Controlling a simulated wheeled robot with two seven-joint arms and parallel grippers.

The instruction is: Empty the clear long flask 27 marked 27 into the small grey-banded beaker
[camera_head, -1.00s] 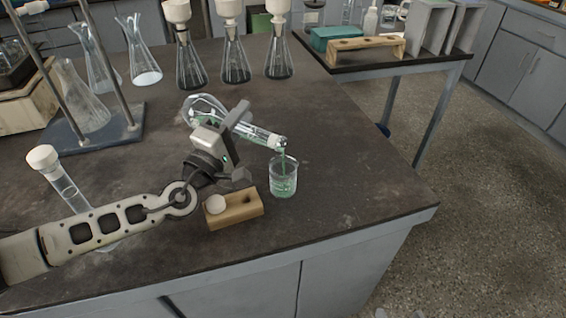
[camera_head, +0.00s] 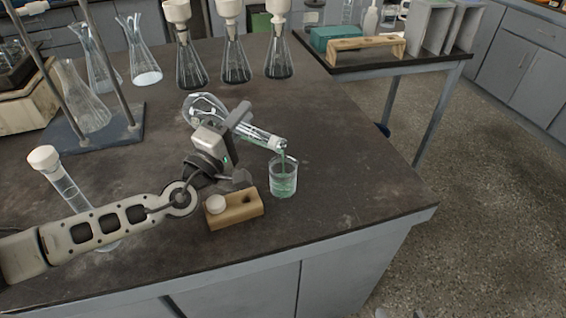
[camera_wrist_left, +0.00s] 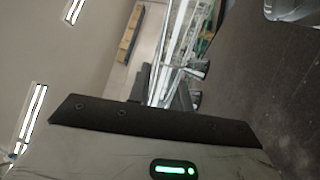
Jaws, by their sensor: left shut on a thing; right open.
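My left gripper (camera_head: 236,124) is shut on the neck of the clear long flask (camera_head: 204,106). The flask is tilted, its round bulb up and left and its mouth down and right. Green liquid runs from the mouth into the small beaker (camera_head: 284,181), which stands upright on the bench and holds green liquid. The mouth is just above the beaker's rim. The number on the flask cannot be read. In the left wrist view the held glass (camera_wrist_left: 186,40) shows between the fingers.
A small wooden block (camera_head: 236,208) with a pale round stopper and a hole stands just left of the beaker. A white-capped cylinder (camera_head: 68,187) stands at left. Several conical flasks (camera_head: 233,62) line the back. The bench right of the beaker is clear to its edge.

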